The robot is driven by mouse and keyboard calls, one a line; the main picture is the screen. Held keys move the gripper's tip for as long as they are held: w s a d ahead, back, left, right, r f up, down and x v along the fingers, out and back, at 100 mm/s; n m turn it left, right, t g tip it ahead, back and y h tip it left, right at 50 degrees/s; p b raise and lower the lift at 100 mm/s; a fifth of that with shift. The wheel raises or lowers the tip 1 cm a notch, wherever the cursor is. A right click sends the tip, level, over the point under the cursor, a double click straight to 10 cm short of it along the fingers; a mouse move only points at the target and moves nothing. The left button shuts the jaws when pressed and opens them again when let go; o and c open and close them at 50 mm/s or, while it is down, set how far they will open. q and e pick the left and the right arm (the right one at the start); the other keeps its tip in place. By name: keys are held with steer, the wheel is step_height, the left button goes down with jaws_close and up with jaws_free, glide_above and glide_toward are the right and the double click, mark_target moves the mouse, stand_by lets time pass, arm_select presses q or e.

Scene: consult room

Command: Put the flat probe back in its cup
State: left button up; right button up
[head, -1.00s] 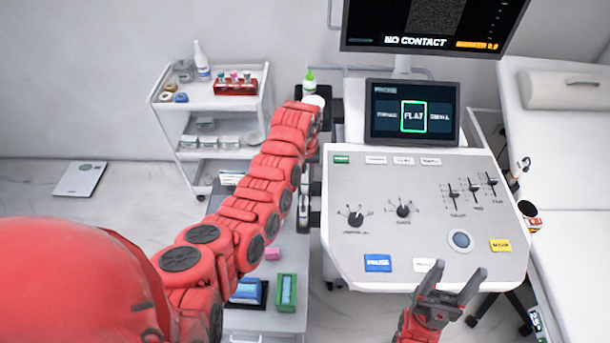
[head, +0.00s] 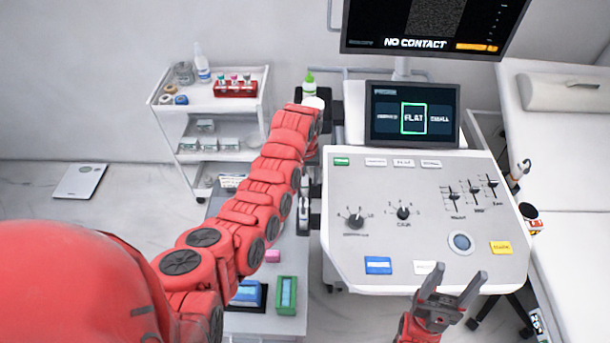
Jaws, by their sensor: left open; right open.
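I cannot make out the flat probe or its cup for certain. Dark holders (head: 316,180) line the left side of the console, partly covered by my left arm. A small grey and white piece (head: 304,208) stands among them; I cannot tell whether it is a probe. My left arm reaches along that side, and its far end stops near the console's back left corner. Its gripper is hidden behind the arm. My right gripper (head: 462,288) is open and empty at the console's front edge. The small screen (head: 412,115) shows "FLAT" framed in green.
The console panel (head: 400,230) has knobs, sliders and a trackball. A green-capped bottle (head: 310,85) stands behind my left arm's end. A trolley (head: 205,120) is at the back left. Blue and green boxes (head: 286,295) sit low at front left. A white couch (head: 570,160) is at right.

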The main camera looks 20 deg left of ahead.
arm_select(q)
steer(key=shift+r, duration=0.5)
step_height(320, 180, up, 15)
steer(key=shift+a+p, duration=0.1)
steer(key=shift+p, duration=0.6)
steer(key=shift+r, duration=0.65)
